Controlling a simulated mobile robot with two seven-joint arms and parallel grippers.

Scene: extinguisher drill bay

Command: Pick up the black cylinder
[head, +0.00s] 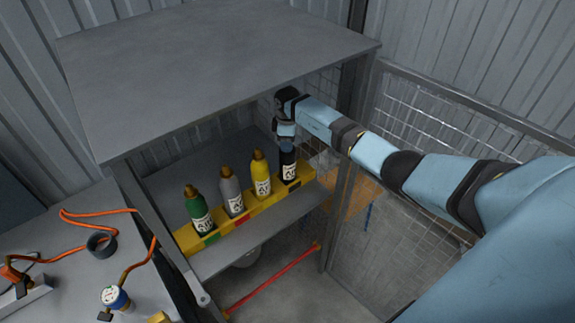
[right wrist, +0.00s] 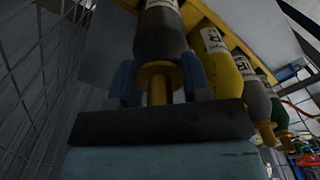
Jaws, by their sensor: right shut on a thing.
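The black cylinder (head: 288,168) stands at the right end of a row of cylinders in a yellow rack (head: 187,240), and carries a white label. My right gripper (head: 287,144) reaches down to its top and is shut on it. In the right wrist view, the dark body of the black cylinder (right wrist: 160,35) and its brass neck lie between the two fingers of my right gripper (right wrist: 160,82). The cylinder looks upright and still in its place in the rack; its top is hidden by the gripper in the head view. My left gripper is not in view.
Yellow (head: 261,174), grey (head: 231,195) and green (head: 199,213) cylinders stand left of the black one. A grey top panel (head: 220,65) overhangs the shelf. A mesh panel (head: 400,215) is close on the right. A bench (head: 60,265) with orange hose is at left.

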